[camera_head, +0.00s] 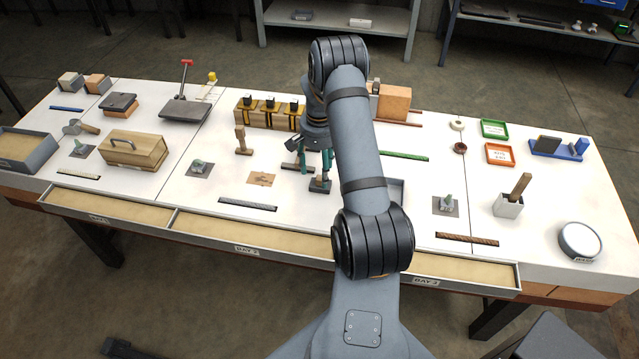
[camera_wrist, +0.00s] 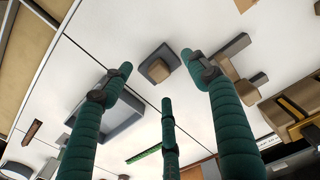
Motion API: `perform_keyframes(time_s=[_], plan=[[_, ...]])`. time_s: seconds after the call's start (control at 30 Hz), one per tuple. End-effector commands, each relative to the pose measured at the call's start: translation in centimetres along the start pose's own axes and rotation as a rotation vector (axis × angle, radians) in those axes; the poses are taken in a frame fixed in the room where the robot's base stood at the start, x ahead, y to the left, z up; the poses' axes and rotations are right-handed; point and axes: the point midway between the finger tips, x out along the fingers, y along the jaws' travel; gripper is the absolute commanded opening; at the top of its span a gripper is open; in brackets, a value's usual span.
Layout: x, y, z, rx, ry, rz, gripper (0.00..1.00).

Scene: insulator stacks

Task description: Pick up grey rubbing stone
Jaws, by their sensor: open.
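A small dark grey block (camera_head: 320,187) with a lighter brownish top sits on the white table, just below my gripper. It also shows in the wrist view (camera_wrist: 155,66), beyond and between the two outer fingertips. It may be the grey rubbing stone, but I cannot tell for sure. My gripper (camera_head: 315,167) has green fingers and is open and empty. In the wrist view my gripper (camera_wrist: 158,82) shows three spread fingers with a visible gap to the block. My arm hides part of the table behind it.
A grey tray (camera_wrist: 122,128) lies close by, partly behind my arm. A wooden holder with yellow-and-black pieces (camera_head: 268,113) stands behind. Bare table lies around the tan card (camera_head: 261,179).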

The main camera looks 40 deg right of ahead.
Motion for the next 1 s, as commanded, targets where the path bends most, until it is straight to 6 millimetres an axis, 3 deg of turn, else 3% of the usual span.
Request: perform_keyframes(time_s=[0.4, 0.67, 1.0], plan=[[4.8, 0.3, -0.1, 0.000, -0.001, 0.000, 0.59], [5.0, 0.3, -0.2, -0.001, 0.001, 0.000, 0.59], [5.0, 0.3, -0.2, -0.001, 0.001, 0.000, 0.39]])
